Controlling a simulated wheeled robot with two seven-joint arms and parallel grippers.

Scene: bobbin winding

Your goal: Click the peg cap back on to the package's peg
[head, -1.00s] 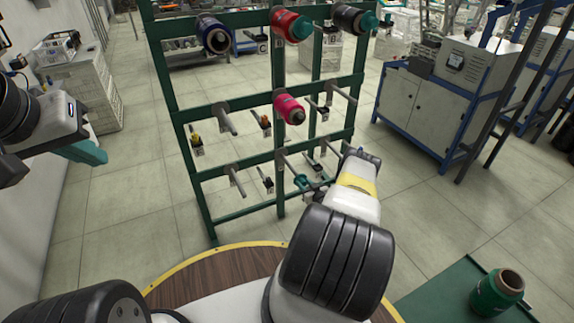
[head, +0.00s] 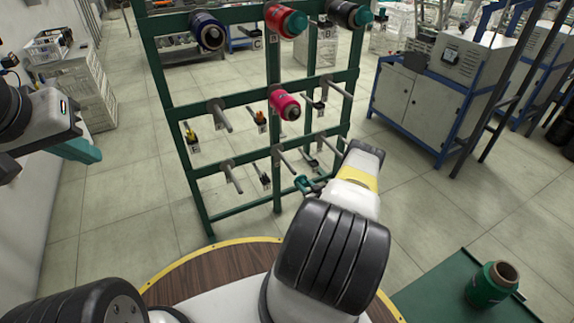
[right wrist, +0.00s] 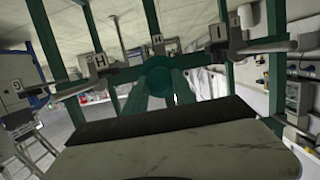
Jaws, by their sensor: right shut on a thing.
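My right gripper (head: 313,188) is shut on a teal peg cap (head: 301,184), low in front of the green rack. In the right wrist view the cap (right wrist: 158,86) shows as a round teal disc at the fingertips, apart from the rack's pegs. A pink package (head: 284,104) sits on a middle-row peg, its dark tip showing without a teal cap. A blue package (head: 208,31) at the top left also shows no teal cap. The red (head: 285,21) and black (head: 347,14) packages have teal caps. My left gripper (head: 82,150) is at the far left, away from the rack; its opening is unclear.
The green rack (head: 206,200) has several bare pegs, with labelled tags below. A green spool (head: 490,285) stands on a green surface (head: 436,298) at the lower right. A white and blue machine (head: 420,105) stands behind, right. Open floor lies between.

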